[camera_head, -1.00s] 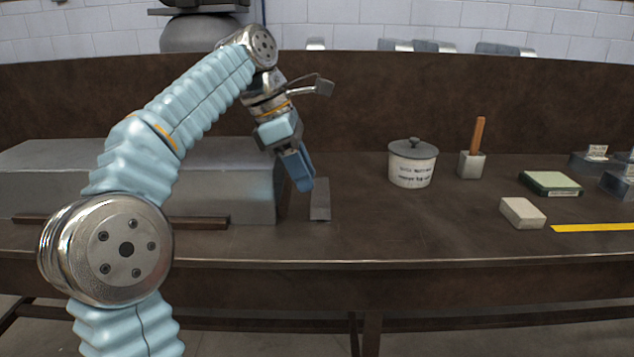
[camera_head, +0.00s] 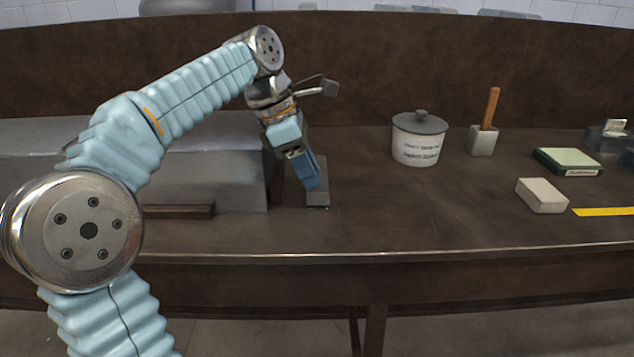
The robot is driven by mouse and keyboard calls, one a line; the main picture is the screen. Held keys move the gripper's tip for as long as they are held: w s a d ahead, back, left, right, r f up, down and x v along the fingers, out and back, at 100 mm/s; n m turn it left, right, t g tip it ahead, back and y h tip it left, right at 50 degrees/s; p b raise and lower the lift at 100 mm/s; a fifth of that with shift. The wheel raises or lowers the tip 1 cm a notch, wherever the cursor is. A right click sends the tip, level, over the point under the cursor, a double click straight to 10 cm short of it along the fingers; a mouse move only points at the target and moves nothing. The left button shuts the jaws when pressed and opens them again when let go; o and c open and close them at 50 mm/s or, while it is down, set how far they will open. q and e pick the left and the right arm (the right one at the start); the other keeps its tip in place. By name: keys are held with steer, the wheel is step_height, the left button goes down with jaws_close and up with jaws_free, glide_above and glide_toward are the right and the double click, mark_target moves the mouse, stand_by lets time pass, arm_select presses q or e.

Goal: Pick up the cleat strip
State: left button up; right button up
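A narrow grey metal strip, which looks like the cleat strip (camera_head: 318,199), lies on the brown bench right of a big grey metal duct block. My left gripper (camera_head: 311,187) points down over it, and its blue fingers hide part of the strip. The fingertips overlap the strip in the picture; I cannot tell whether they touch it. The fingers are seen from the side, so the gap between them does not show. My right gripper is not in view.
The grey metal block (camera_head: 225,180) stands close left of the gripper, with a dark bar (camera_head: 180,211) at its front. To the right are a lidded pot (camera_head: 416,146), a wooden-handled mallet (camera_head: 483,139), a pale block (camera_head: 541,196) and a green box (camera_head: 567,161). The bench between is clear.

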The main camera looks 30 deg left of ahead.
mark_target(320, 195)
arm_select(q)
steer(key=x, duration=0.4)
steer(key=shift+s+a+f+b, duration=0.1)
steer(key=shift+a+f+b, duration=0.05)
steer(key=shift+f+b, duration=0.15)
jaws_close()
